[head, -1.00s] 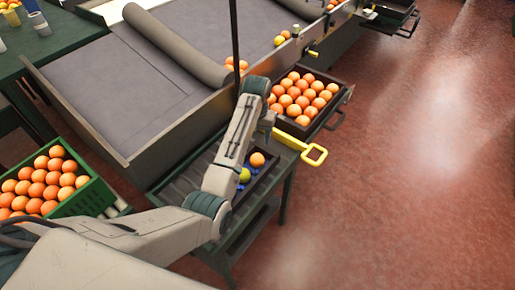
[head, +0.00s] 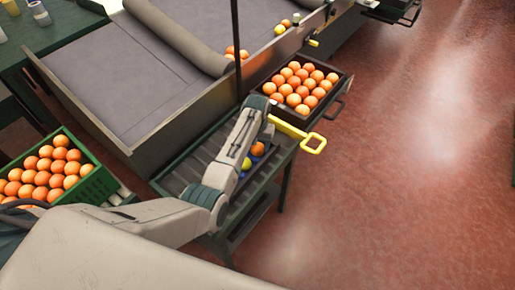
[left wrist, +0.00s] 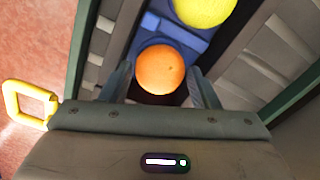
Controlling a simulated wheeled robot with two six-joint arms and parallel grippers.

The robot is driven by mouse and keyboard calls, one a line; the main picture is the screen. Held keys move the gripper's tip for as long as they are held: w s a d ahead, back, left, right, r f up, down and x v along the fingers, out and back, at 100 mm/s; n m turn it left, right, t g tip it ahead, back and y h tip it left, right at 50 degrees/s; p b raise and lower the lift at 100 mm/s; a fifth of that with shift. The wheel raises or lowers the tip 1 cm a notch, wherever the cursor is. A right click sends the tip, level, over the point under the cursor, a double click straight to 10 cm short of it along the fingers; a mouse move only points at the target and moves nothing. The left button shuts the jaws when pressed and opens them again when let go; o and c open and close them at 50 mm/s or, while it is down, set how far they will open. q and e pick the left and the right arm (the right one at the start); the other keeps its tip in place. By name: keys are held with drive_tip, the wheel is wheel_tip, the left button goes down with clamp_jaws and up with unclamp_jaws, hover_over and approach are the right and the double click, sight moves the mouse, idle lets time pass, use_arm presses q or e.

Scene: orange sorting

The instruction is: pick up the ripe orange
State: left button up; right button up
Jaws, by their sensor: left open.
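The ripe orange (head: 258,149) sits in a blue-lined dark tray on the roller stand, and it also shows in the left wrist view (left wrist: 160,69). A yellow-green fruit (head: 246,164) lies beside it in the same tray; in the left wrist view the yellow fruit (left wrist: 203,8) is cut by the top edge. My left gripper (left wrist: 160,84) is open, with one finger on each side of the orange's near part. I cannot tell whether the fingers touch it. In the head view my left forearm hides part of the tray. My right gripper is not in view.
A yellow handle (head: 312,143) sticks out by the stand, close to my left wrist. A dark crate of oranges (head: 338,93) stands behind it. A green crate of oranges (head: 101,186) is at left. A sloped grey chute (head: 120,85) lies behind the arm. Red floor at right is clear.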

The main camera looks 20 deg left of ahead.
use_arm(q)
drive_tip(key=c, duration=0.6)
drive_tip(key=shift+r, duration=0.1)
